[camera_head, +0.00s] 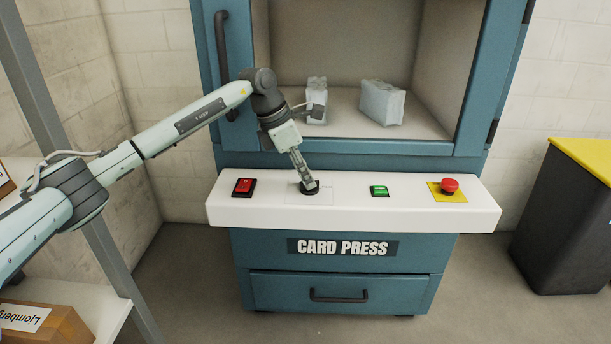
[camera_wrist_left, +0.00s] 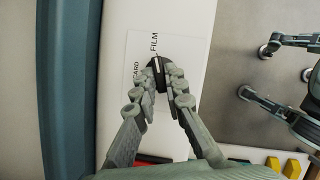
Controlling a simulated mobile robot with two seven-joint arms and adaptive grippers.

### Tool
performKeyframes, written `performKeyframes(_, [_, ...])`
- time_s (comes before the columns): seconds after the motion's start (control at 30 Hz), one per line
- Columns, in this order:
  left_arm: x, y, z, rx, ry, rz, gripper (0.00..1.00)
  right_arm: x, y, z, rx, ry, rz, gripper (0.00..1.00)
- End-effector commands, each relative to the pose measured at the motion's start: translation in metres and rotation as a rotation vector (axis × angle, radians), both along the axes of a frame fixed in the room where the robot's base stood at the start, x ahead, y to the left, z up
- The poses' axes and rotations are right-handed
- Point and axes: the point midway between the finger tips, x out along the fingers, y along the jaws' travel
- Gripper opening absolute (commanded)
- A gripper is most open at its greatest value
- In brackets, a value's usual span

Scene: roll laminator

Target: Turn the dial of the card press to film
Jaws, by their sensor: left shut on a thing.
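The card press (camera_head: 340,258) is a blue cabinet with a white front panel (camera_head: 350,206). Its black dial (camera_head: 309,187) sits on a pale label plate on that panel, left of the middle. My left gripper (camera_head: 307,182) reaches down from above and is shut on the dial. In the left wrist view the fingers of my left gripper (camera_wrist_left: 168,92) close around the dial (camera_wrist_left: 158,66) from both sides. The words FILM (camera_wrist_left: 154,42) and CARD (camera_wrist_left: 136,72) show beside it. A small light mark on the dial appears to face FILM; the fingers hide part of the dial.
The panel also has a red switch (camera_head: 243,187), a green button (camera_head: 379,191) and a red mushroom button (camera_head: 449,186). Two wrapped blocks (camera_head: 382,102) (camera_head: 316,98) stand in the open chamber above. A dark bin (camera_head: 565,225) stands right; a shelf with a box (camera_head: 40,322) is left.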

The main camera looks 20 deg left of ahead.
Motion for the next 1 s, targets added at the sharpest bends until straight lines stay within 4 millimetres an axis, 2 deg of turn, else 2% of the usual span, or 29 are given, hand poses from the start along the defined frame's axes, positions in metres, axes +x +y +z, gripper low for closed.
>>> performKeyframes(0.03, [0.001,0.000,0.001,0.000,-0.004,-0.001,0.13,0.000,0.000,0.000,0.000,0.000,0.000,0.00])
performKeyframes(0.2, [0.000,0.000,0.001,0.000,-0.002,0.000,0.32,-0.001,0.000,0.000,0.000,0.001,0.000,0.00])
performKeyframes(0.57, [-0.001,0.002,0.006,0.001,-0.002,0.001,0.32,-0.003,-0.001,-0.002,0.000,0.007,-0.002,0.00])
performKeyframes(0.67, [-0.003,0.007,0.019,0.001,-0.005,0.002,0.32,-0.002,-0.001,-0.001,0.000,0.006,-0.002,0.00])
performKeyframes(1.0, [-0.019,0.029,0.085,0.001,-0.004,0.001,0.32,-0.001,0.000,-0.001,0.000,0.003,-0.001,0.00])
